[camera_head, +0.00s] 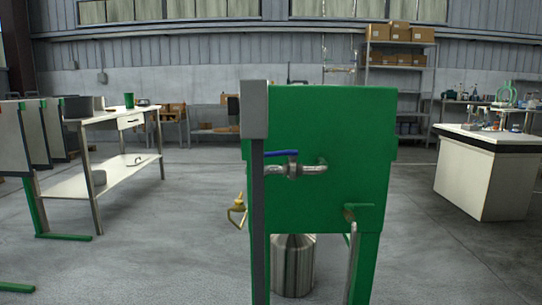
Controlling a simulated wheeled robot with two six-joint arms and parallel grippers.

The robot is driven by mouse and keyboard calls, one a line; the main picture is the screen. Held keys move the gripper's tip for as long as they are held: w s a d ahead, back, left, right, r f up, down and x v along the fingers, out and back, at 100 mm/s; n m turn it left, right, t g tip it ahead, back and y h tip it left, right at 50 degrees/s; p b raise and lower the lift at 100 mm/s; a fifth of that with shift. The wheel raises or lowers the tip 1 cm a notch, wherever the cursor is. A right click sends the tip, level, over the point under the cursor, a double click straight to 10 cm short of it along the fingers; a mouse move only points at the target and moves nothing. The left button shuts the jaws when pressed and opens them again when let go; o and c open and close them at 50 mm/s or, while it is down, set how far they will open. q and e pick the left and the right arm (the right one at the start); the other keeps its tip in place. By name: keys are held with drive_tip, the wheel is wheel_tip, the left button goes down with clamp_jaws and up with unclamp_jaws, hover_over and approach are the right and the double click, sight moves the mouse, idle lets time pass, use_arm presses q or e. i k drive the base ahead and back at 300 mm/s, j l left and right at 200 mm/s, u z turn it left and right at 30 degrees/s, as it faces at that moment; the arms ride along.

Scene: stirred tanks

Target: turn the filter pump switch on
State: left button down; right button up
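I cannot make out a filter pump switch in this view. A green upright panel (345,125) on green legs stands in the middle, close in front. A metal pipe valve (293,170) with a blue lever handle (281,153) is on its face. The blue lever lies roughly level. A grey post (257,200) runs down the panel's left side. A second pipe (352,255) goes down at the lower right. Neither of my grippers is in view.
A yellow fitting (238,212) sticks out left of the panel. A ribbed metal canister (293,268) stands on the floor below it. A white table (90,188) is at left, a white bench (477,180) at right. The floor on both sides of the panel is mostly clear.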

sight(233, 103)
drive_tip(key=i+j+z, duration=0.1)
drive_tip(key=j+z, duration=0.15)
drive_tip(key=j, duration=0.4)
drive_tip(key=j+z, duration=0.25)
drive_tip(key=j, duration=0.4)
